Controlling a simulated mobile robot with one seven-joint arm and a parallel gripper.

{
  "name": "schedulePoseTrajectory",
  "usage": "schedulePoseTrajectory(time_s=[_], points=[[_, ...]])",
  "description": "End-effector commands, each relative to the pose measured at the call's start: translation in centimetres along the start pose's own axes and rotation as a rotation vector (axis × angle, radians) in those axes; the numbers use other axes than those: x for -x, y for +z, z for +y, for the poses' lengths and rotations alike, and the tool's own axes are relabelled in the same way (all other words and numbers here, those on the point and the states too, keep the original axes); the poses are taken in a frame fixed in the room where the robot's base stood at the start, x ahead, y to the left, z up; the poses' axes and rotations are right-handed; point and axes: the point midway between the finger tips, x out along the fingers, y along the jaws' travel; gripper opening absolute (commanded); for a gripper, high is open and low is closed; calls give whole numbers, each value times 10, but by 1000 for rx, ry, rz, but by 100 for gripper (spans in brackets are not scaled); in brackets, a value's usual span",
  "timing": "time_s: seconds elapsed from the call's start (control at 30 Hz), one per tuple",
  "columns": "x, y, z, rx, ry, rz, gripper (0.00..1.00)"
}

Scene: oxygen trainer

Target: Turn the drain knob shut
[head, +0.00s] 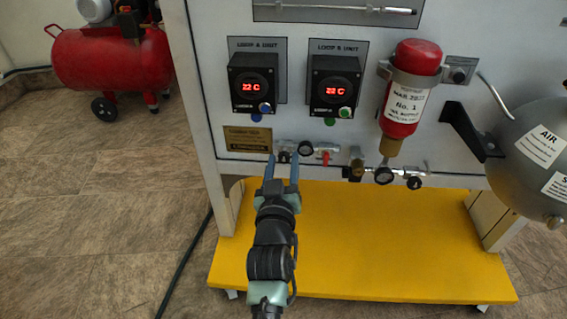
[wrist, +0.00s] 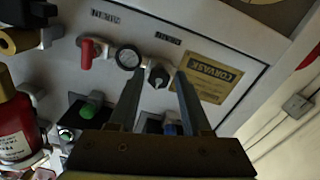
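A small black knob (wrist: 158,75) sits on the panel's lower pipe row, beside a round gauge (wrist: 127,57). In the head view this knob (head: 284,157) is partly hidden by my gripper. My gripper (head: 282,163) is open and points at the panel. In the wrist view my gripper (wrist: 158,80) has one fingertip on each side of the knob, with gaps showing. I cannot tell how far the tips are from the panel. The label near the knob is too small to read, so I cannot confirm that it is the drain knob.
A red-handled valve (head: 324,154) is beside the gauge, with more fittings (head: 384,174) farther right. A red cylinder (head: 406,95) and a grey air tank (head: 530,150) stick out at the right. A yellow base shelf (head: 380,250) lies below.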

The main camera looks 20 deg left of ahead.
Motion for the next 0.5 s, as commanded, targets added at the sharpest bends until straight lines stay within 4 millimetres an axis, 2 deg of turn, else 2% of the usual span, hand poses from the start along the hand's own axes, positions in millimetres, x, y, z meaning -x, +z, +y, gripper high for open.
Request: schedulePoseTrajectory(time_s=[0.07, 0.37, 0.5], points=[[0, 0, 0, 1, 0, 0, 62], [1, 1, 1, 2, 2, -2, 62], [10, 0, 1, 3, 1, -4, 62]])
